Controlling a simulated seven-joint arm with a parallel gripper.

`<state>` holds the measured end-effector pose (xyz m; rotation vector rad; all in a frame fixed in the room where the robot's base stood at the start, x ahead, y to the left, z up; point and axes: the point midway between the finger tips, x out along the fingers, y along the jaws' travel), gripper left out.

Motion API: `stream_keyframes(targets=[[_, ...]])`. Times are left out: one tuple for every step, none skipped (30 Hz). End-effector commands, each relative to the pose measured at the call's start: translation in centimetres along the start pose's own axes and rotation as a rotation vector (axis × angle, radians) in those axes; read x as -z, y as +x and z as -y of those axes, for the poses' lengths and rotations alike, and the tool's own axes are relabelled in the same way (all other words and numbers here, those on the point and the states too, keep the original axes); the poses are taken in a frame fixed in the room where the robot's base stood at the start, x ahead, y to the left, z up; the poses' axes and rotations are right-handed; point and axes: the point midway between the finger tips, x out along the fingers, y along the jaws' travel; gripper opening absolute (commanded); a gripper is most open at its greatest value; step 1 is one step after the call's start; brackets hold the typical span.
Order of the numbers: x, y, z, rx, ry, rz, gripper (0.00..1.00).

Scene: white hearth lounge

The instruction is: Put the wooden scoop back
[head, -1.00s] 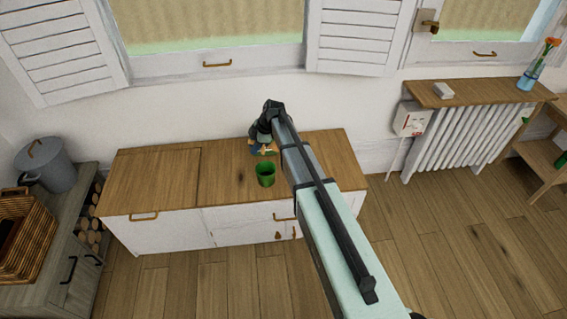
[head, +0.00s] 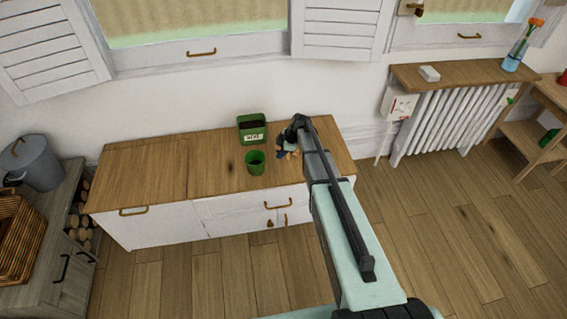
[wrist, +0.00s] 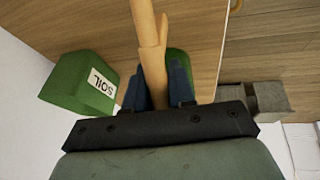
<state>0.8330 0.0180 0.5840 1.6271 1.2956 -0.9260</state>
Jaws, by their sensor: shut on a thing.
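The wooden scoop (wrist: 147,30) is between the blue fingers of my gripper (wrist: 157,82) in the wrist view. My gripper is shut on it, and part of the scoop runs out of the top of that view. In the head view my gripper (head: 289,151) is over the right part of the wooden cabinet top, and the scoop is barely visible there. A green soil box (head: 252,129) with a white label stands at the back of the top, left of my gripper; it also shows in the wrist view (wrist: 80,85). A green cup (head: 255,162) stands in front of the box.
The cabinet top (head: 140,180) is clear on its left side. A wall with shuttered windows rises behind it. A grey pot (head: 35,163) and a wicker basket (head: 18,240) are at the far left. A radiator with a wooden shelf (head: 460,75) is at the right.

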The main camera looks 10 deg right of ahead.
Motion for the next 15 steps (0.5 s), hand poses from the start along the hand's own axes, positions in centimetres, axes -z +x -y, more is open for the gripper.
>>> stream_keyframes(targets=[[-0.4,0.9,0.1,0.001,0.001,0.000,0.00],[-0.5,1.3,0.1,0.001,0.000,0.000,0.00],[-0.7,1.9,0.3,0.002,0.000,0.000,0.00],[-0.9,2.2,0.3,0.002,0.000,0.000,0.00],[-1.0,2.4,0.4,0.001,-0.001,0.000,0.00],[-1.1,2.6,0.4,0.000,-0.001,0.000,0.00],[-1.1,2.8,0.4,0.000,-0.001,0.000,0.00],[-1.2,2.9,0.5,0.000,-0.002,0.000,0.00],[-1.3,3.2,0.5,0.000,-0.002,0.000,0.00],[-1.4,3.4,0.5,0.000,-0.001,0.000,0.00],[-1.5,3.7,0.6,0.000,-0.001,0.000,0.00],[-1.7,4.2,0.7,0.001,-0.001,0.000,0.00],[-1.8,4.5,0.7,0.002,-0.001,0.000,0.00],[-2.0,4.9,0.8,0.002,0.000,0.000,0.00],[-2.2,5.4,0.9,0.001,0.000,0.000,0.00]])
